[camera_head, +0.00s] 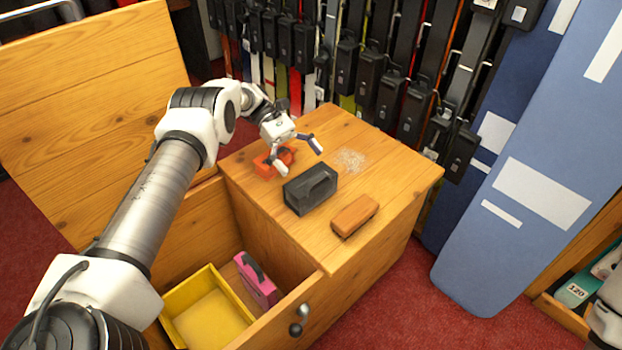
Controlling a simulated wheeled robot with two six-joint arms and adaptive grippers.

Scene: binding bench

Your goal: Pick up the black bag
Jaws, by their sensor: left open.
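The black bag (310,191), a dark box-like shape with a recessed top, sits on the wooden bench top (265,210) near its middle. My left gripper (299,158) is open and empty, with its fingers pointing down toward the bench top. It is just behind the bag in the head view, and its fingertips appear apart from the bag. I cannot tell its exact height above the bench. My right gripper is not in view.
An orange-red object (264,166) lies behind my left fingers. A brown block (355,216) lies right of the bag. Below left, an open compartment holds a yellow tray (182,303) and a pink case (256,284). Ski bindings and blue boards (535,150) stand behind.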

